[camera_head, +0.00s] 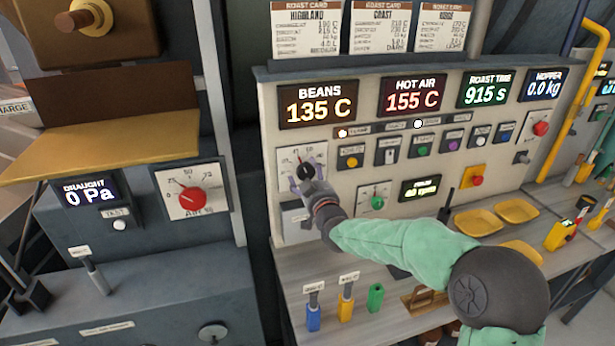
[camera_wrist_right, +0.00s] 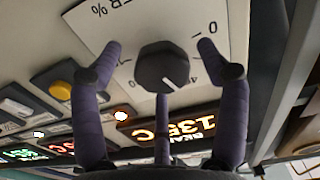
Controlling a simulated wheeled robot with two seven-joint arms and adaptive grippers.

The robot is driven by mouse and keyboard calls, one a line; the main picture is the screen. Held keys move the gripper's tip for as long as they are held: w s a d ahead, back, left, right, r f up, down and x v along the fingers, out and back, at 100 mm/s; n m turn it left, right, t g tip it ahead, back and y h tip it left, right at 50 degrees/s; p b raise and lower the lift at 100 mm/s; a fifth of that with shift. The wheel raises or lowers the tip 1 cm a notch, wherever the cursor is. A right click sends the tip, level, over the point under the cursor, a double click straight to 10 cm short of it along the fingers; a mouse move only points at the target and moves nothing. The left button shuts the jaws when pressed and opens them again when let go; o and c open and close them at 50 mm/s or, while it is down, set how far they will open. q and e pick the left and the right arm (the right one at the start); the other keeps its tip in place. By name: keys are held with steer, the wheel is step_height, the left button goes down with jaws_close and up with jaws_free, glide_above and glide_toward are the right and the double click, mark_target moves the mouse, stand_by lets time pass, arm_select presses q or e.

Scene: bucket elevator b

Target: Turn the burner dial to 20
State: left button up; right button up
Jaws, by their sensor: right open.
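The burner dial is a dark faceted knob (camera_head: 306,171) on a white scale plate at the left of the control panel. In the right wrist view the knob (camera_wrist_right: 162,66) is large, with a short white mark on its face; the plate's lettering is upside down and partly hidden, so I cannot tell the exact reading. My right gripper (camera_head: 307,182) is at the dial. In the right wrist view my right gripper (camera_wrist_right: 160,52) is open, with purple fingers on both sides of the knob and visible gaps. My left gripper is not in view.
The panel (camera_head: 270,150) has lit displays, including a beans display (camera_head: 317,105), and rows of small buttons. A green dial (camera_head: 377,203) sits right of my gripper. A red air dial (camera_head: 193,198) is on the left cabinet. Yellow trays (camera_head: 478,222) and small coloured blocks stand on the bench below.

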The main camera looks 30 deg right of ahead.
steer(key=shift+w, duration=0.3)
steer(key=shift+c, duration=0.3)
steer(key=c, duration=1.1)
